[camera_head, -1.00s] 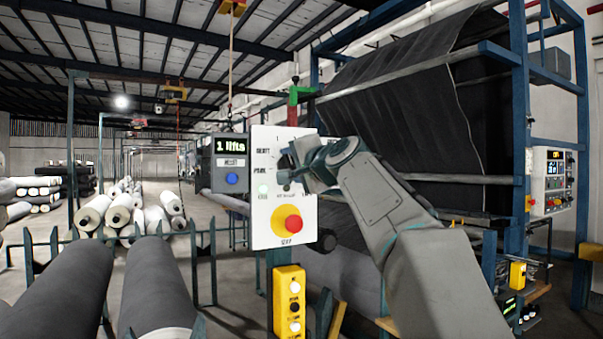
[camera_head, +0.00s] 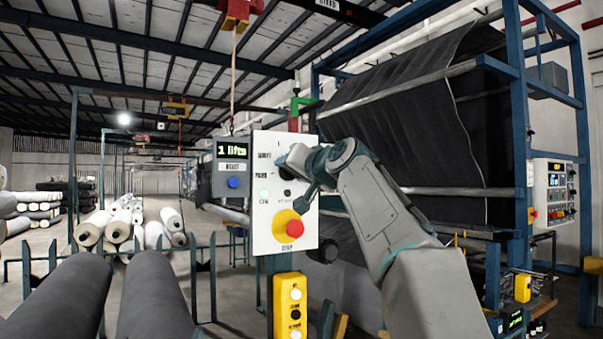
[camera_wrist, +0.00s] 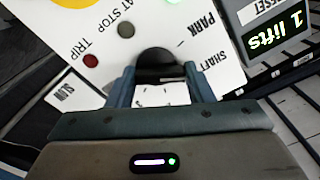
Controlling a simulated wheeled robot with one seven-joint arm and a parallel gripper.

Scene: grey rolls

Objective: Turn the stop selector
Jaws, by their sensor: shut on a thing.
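The stop selector is a black knob (camera_wrist: 157,60) on a white control panel (camera_head: 270,232). In the wrist view, the two fingers of my gripper (camera_wrist: 160,72) are on either side of the knob and shut on it. Printed labels around it include SHAFT, PARK, TRIP and SLOW. The knob's pointer is not clear to me. In the head view, my gripper (camera_head: 291,160) is at the upper right of the panel, and the knob is largely hidden by it.
A red button on a yellow base (camera_head: 292,229) sits low on the panel, below my gripper. A grey display box (camera_head: 232,178) reading "1 lifts" adjoins the panel's left. A yellow button box (camera_head: 290,305) hangs below. Grey rolls (camera_head: 155,300) lie at lower left.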

